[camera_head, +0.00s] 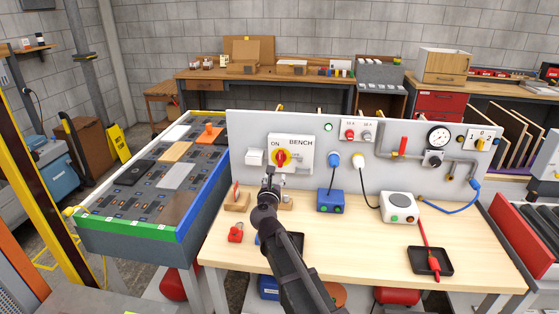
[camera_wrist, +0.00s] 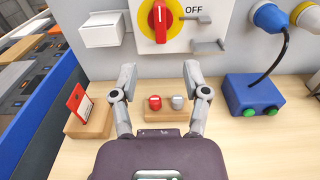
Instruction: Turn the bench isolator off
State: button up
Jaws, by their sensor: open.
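The bench isolator is a pale box (camera_head: 303,143) on the upright panel, marked ON, BENCH and OFF. Its red rotary handle (camera_head: 281,158) sits on a yellow disc. In the wrist view the handle (camera_wrist: 159,20) stands upright at the top, with OFF to its right; its upper end is cut off. A grey tab (camera_wrist: 208,46) sticks out at the box's lower right. My gripper (camera_wrist: 160,78) is open and empty, below the handle and apart from it. In the head view my gripper (camera_head: 270,182) is in front of the panel, just below the isolator.
A wooden block holds a red piece (camera_wrist: 154,103) and a grey piece (camera_wrist: 177,103) between my fingers. A red tag (camera_wrist: 80,101) stands on another block to the left. A blue box (camera_wrist: 254,98) with a cable stands right. A black tray (camera_head: 430,261) is on the bench's right.

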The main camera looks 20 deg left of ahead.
aim_at(280, 160)
jog(key=x, duration=1.2)
jog(key=shift+w+a, duration=0.1)
jog(key=shift+w, duration=0.25)
grip_shut()
